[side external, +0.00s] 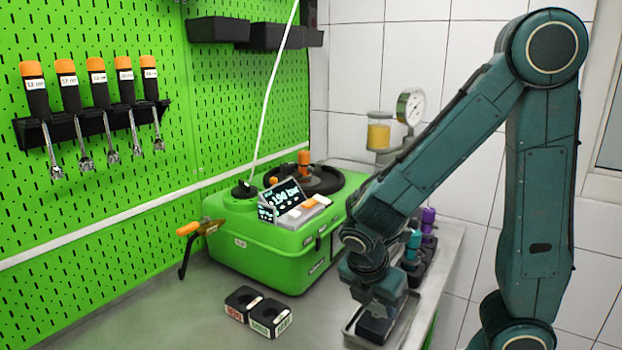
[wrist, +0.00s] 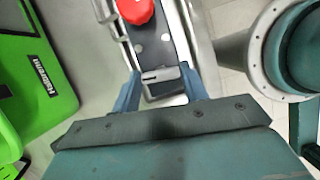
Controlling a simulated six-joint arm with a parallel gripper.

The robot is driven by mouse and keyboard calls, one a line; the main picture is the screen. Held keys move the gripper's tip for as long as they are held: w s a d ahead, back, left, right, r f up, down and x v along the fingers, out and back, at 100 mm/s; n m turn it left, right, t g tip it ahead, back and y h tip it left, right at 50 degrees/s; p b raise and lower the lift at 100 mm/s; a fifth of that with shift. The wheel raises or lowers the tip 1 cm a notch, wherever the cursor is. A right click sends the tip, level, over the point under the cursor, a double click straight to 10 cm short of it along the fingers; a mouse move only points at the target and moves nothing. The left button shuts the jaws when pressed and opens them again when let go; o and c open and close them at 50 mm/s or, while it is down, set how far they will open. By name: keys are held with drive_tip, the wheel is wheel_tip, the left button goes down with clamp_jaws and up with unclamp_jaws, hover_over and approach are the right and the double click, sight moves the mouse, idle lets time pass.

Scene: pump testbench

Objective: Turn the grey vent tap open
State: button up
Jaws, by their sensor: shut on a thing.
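In the wrist view, the two blue fingers of my gripper (wrist: 160,77) stand on either side of a small grey part (wrist: 162,74), which looks like the vent tap, and are shut on it. It sits at the near end of a dark block (wrist: 152,49). A red knob (wrist: 135,10) is on the same block, farther up the picture. In the side view my gripper (side external: 377,300) points down over the dark block (side external: 374,329) in a shallow metal tray (side external: 404,330). The tap and fingertips are hidden there. I cannot tell the tap's angle exactly.
A green pump case (side external: 262,256) with a display stands left of the tray. Two black blocks (side external: 257,311) lie in front of it. Purple and teal knobs (side external: 428,215) stand close behind my wrist. A gauge (side external: 410,107) is at the back. The bench front left is clear.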

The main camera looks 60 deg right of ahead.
idle(0.4)
drive_tip(key=o, duration=1)
drive_tip(key=shift+r, duration=0.2)
drive_tip(key=shift+v, duration=6.8)
drive_tip(key=shift+a+f, duration=0.1)
drive_tip(key=shift+c, duration=0.4)
